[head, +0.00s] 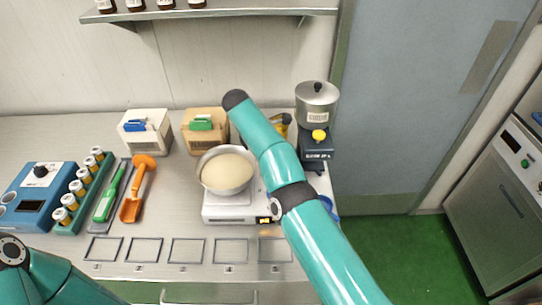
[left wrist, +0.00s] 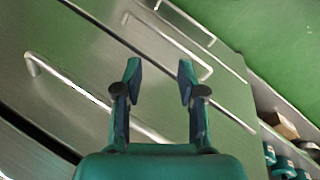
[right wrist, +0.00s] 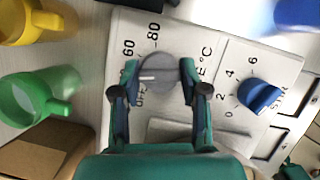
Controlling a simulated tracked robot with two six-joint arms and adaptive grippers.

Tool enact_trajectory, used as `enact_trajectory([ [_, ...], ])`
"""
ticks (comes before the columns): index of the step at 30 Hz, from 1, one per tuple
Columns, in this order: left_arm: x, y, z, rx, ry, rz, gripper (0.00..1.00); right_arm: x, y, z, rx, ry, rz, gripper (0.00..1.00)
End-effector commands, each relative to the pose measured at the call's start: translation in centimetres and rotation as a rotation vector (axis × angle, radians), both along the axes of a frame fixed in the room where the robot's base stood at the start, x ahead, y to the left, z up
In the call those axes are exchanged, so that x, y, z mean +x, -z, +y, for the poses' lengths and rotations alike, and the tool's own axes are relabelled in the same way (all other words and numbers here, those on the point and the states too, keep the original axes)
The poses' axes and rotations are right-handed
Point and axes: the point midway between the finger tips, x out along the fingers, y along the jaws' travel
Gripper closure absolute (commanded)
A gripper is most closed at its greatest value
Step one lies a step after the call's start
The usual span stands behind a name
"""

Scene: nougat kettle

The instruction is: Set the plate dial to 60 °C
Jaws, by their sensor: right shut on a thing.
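The plate dial (right wrist: 160,70) is a round grey knob with a white pointer line, on the white front panel of the hot plate. My right gripper (right wrist: 161,72) is shut on it, one finger on each side. The pointer line faces left in the right wrist view, between OFF and 60. The 60 and 80 marks lie above it. In the head view the hot plate (head: 222,214) carries a metal pan (head: 226,171) of pale mass; my right arm hides the dial and gripper there. My left gripper (left wrist: 157,82) is open and empty above drawer fronts.
A blue stir knob (right wrist: 259,96) sits right of the dial. Green (right wrist: 35,98) and yellow (right wrist: 38,20) cups are near. In the head view, a vial rack (head: 86,190), a green spatula (head: 109,193) and an orange scoop (head: 138,190) lie left of the plate.

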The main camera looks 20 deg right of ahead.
Motion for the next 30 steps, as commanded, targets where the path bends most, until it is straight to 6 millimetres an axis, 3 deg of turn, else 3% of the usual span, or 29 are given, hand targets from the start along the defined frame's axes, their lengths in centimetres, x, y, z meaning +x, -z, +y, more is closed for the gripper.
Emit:
enact_trajectory([
  [9,0.00,0.00,0.00,0.000,0.000,0.000,0.60,-0.06,0.04,0.02,0.000,0.001,0.003,0.91],
  [10,0.01,0.00,0.00,0.000,0.000,0.000,0.60,-0.06,0.04,0.03,0.000,0.000,0.003,0.51],
  [14,0.00,0.00,0.00,0.000,0.000,0.000,0.60,-0.05,0.05,0.01,0.000,0.000,0.003,0.31],
  [30,0.00,-0.05,0.00,0.000,0.000,0.000,0.60,-0.03,-0.04,-0.05,0.000,-0.012,0.003,0.31],
])
